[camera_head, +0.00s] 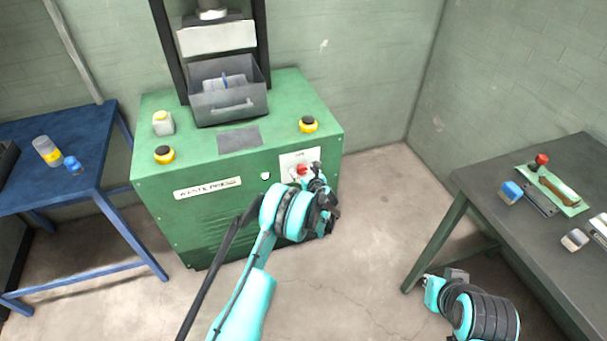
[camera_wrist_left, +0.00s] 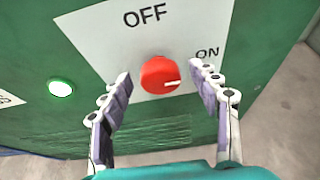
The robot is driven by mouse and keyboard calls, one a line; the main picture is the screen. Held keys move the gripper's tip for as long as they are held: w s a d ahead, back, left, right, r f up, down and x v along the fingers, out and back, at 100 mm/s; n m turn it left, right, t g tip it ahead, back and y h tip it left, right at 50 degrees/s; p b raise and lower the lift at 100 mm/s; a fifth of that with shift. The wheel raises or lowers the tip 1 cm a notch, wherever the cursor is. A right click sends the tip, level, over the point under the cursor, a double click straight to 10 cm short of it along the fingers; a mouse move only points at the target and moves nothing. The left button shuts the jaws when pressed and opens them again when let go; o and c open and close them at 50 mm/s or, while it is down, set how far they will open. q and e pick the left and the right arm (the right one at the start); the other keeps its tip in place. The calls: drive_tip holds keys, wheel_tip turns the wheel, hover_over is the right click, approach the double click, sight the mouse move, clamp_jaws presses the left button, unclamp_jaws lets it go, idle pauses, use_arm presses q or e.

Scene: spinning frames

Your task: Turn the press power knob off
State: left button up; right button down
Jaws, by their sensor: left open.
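The press (camera_head: 160,215) is a green cabinet. Its red power knob (camera_wrist_left: 160,76) sits on a white plate (camera_wrist_left: 110,30) marked OFF above and ON at the right. The knob's white mark points right, toward ON. In the head view the knob (camera_head: 302,169) shows on the front's right side, partly hidden by my left gripper (camera_head: 314,178). In the left wrist view, my left gripper (camera_wrist_left: 166,88) is open, with one finger on each side of the knob and visible gaps between. My right arm's end (camera_head: 445,285) is low beside the dark table; its fingers are not clear.
Yellow-and-black buttons (camera_head: 165,155) sit on the press top. A blue table (camera_head: 60,125) stands left and a dark table (camera_head: 500,170) right. Bare floor (camera_head: 370,210) lies between the press and the dark table.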

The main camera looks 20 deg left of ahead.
use_arm(q)
drive_tip(key=shift+w, duration=0.1)
drive_tip(key=c, duration=1.2)
drive_tip(key=shift+o, duration=0.2)
drive_tip(key=shift+a, duration=0.1)
